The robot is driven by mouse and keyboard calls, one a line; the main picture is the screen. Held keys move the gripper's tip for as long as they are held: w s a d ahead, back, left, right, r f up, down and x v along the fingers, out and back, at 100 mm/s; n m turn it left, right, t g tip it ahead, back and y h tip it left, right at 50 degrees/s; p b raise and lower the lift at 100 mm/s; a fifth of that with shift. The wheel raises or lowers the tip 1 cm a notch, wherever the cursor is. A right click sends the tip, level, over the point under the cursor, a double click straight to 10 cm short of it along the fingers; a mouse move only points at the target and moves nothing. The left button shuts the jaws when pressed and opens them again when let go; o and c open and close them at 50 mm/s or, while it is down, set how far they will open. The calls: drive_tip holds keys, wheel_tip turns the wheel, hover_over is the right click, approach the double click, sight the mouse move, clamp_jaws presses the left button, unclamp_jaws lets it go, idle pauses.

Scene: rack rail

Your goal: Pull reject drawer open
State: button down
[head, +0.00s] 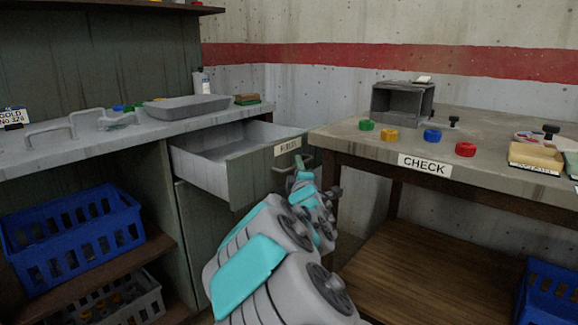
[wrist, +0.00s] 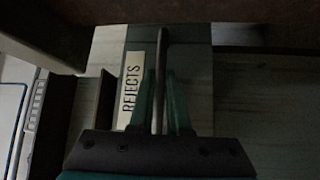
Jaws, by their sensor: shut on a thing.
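The reject drawer (head: 232,165) under the left workbench stands pulled out, its empty-looking inside showing from above. Its front carries a white label reading REJECTS (wrist: 132,90), which also shows at a slant in the head view (head: 288,146). My gripper (head: 302,170) is at the drawer front, beside the label. In the wrist view my gripper (wrist: 159,100) has a finger on each side of the drawer's bar handle (wrist: 162,55) and is shut on it. In the head view my gripper and arm hide most of the handle.
The check table (head: 340,134) stands close to the right of the drawer front, with coloured knobs and a grey box (head: 402,104) on top. A grey tray (head: 187,108) lies on the left workbench above the drawer. A blue crate (head: 72,228) sits on the shelf below.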

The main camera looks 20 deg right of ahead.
drive_tip(key=shift+s+d, duration=0.45)
drive_tip(key=shift+s, duration=0.1)
drive_tip(key=c, duration=0.9)
unclamp_jaws()
drive_tip(key=v, duration=0.8)
drive_tip(key=shift+b, duration=0.4)
drive_tip(key=shift+w, duration=0.1)
drive_tip(key=shift+d+r, duration=0.1)
